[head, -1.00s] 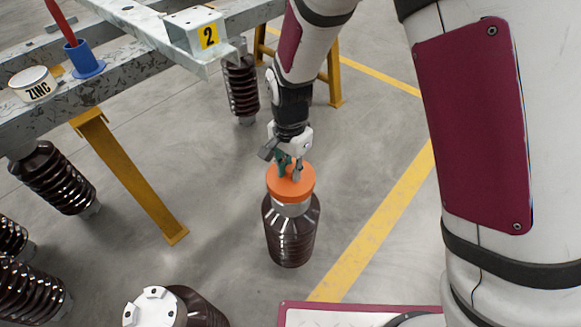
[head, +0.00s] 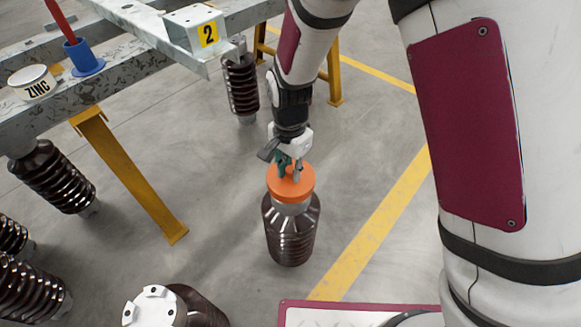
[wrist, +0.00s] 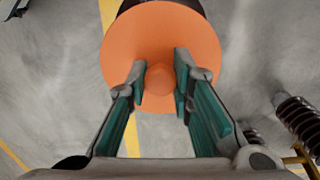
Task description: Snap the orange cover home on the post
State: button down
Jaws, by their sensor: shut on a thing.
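The orange cover (head: 291,184) is a round disc with a small knob at its centre. In the head view it sits at the top of a dark brown ribbed post (head: 291,230), over the post's pale metal neck. The cover looks about level; whether it is fully seated I cannot tell. My gripper (head: 290,168) comes down from above with its fingers at the knob. In the wrist view my gripper (wrist: 161,80) has its teal-padded fingers on either side of the knob of the orange cover (wrist: 160,30). The cover hides most of the post top there.
A galvanized steel frame (head: 120,75) on yellow legs (head: 130,180) stands at left, with a ZINC tin (head: 33,82) and a blue cup (head: 84,60) on it. Another post with a white metal top (head: 153,307) stands at front left. Open floor surrounds the covered post.

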aim_at(290, 177)
jog(key=shift+f+b, duration=0.85)
jog(key=shift+f, duration=0.7)
jog(key=c, duration=1.3)
grip_release()
jog(key=shift+c, duration=0.2)
jog(key=shift+r, duration=0.1)
notch_tip(290, 177, up, 12)
jog(key=shift+f, duration=0.1)
